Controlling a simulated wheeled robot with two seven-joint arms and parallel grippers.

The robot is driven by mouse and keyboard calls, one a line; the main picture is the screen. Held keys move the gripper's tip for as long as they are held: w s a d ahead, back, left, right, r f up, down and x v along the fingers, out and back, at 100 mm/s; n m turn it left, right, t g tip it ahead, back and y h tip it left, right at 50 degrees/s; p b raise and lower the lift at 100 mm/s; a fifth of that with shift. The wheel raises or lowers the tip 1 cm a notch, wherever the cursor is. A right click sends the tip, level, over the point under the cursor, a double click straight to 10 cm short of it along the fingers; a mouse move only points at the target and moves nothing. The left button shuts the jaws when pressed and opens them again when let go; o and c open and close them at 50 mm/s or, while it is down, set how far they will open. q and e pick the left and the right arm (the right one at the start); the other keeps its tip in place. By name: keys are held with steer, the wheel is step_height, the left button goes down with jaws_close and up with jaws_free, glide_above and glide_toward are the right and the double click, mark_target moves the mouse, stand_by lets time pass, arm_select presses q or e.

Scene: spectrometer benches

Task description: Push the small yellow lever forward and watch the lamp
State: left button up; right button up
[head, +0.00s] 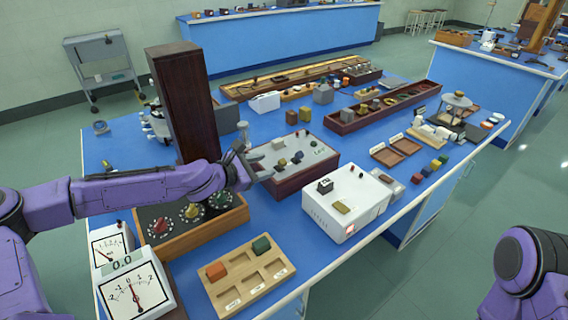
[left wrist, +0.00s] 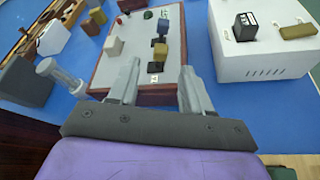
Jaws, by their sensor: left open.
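A grey-topped panel in a dark red wooden case (head: 318,152) stands mid-bench, with small yellow and dark lever-like pieces (head: 282,162) on it. Which is the small yellow lever is not certain. My left gripper (head: 258,162) is at the panel's left edge, open and empty. In the wrist view its fingers (left wrist: 158,82) point over the panel, apart from the yellow piece. A small reddish glow (head: 350,229) shows on the white box's front; I cannot tell whether it is the lamp. My right gripper is out of view.
The white box (head: 322,211) carries a black and a yellow block. A tall dark wooden cabinet (head: 183,100) stands behind my left arm. A knob box (head: 213,233), meters (head: 135,292) and a wooden tray (head: 240,285) lie nearer. Bare blue bench shows between them.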

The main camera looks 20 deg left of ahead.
mark_target(281, 161)
arm_select(q)
steer(key=x, duration=0.9)
steer(key=shift+s, duration=0.1)
steer(key=shift+c, duration=0.3)
jaws_close()
